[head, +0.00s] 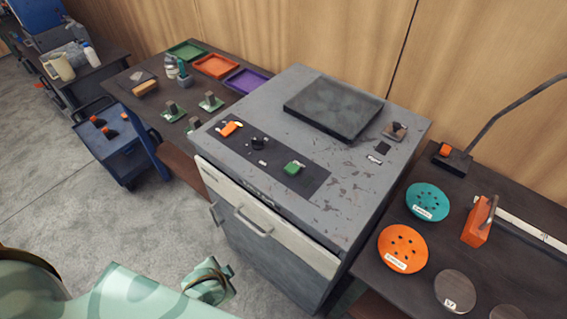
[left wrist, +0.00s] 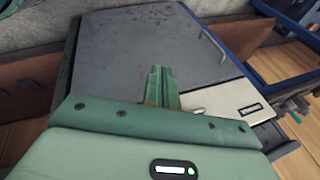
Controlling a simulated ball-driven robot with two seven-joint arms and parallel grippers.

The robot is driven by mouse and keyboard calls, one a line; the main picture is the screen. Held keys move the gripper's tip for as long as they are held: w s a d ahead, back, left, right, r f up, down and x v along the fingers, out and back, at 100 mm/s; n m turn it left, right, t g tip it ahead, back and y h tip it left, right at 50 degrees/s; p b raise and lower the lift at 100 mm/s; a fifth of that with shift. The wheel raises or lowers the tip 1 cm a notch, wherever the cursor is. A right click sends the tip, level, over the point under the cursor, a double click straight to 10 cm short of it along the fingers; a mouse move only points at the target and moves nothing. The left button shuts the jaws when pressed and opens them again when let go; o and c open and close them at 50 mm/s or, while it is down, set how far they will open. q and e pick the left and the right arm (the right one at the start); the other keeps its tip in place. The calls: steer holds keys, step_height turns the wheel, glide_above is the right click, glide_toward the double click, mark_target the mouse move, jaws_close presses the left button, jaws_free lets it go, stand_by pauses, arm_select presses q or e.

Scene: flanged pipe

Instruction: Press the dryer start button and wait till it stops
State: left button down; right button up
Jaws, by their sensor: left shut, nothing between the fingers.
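The dryer (head: 330,165) is a worn grey cabinet in the middle of the head view, with a dark control strip (head: 262,152) along its top front. On the strip sit an orange control (head: 230,128), small black knobs (head: 259,143) and a green control (head: 294,168); which one starts the dryer I cannot read. My left gripper (head: 208,281) is low in front of the cabinet, apart from the controls. In the left wrist view its fingers (left wrist: 160,88) are together and empty, before the grey door (left wrist: 135,45) and the pale front panel (left wrist: 225,105). My right gripper does not show.
A dark flat plate (head: 333,107) lies on the dryer top. The right bench holds a teal disc (head: 428,201), an orange disc (head: 402,248) and an orange tool (head: 479,222). The left bench carries coloured trays (head: 215,66); a blue cart (head: 115,145) stands beside it. Floor at left is open.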

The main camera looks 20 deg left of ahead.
arm_select(q)
steer(key=w+r+m+t+y+p, duration=0.1)
steer(key=w+r+m+t, duration=0.3)
steer(key=r, duration=0.6)
steer(key=w+r+t+p, duration=0.2)
steer(key=w+r, duration=0.4)
steer(key=r, duration=0.4)
steer(key=w+r+m+t+y+p, duration=0.1)
steer(key=w+r+m+t, duration=0.3)
steer(key=r, duration=0.7)
steer(key=w+d+r+m+t+h, duration=0.35)
steer(key=w+d+r, duration=0.2)
steer(key=r, duration=0.45)
steer(key=w+d+r+m+g+h+p, duration=0.1)
steer(key=d+r+m+g+h, duration=0.1)
steer(key=d+m+h, duration=0.7)
steer(key=w+d+r+m+g+h, duration=0.2)
steer(key=d+m+h, duration=0.3)
steer(key=m, duration=0.9)
steer(key=w+a+f+m+g+y, duration=0.2)
steer(key=a+f+m+g+y, duration=0.1)
steer(key=a+f+m, duration=0.2)
steer(key=w+a+f+m+g+y, duration=0.3)
steer(key=a+f+m+g+y, duration=0.1)
steer(key=f+m, duration=0.3)
step_height(320, 180, down, 3)
steer(key=shift+w+a+r, duration=0.15)
steer(key=shift+a, duration=0.55)
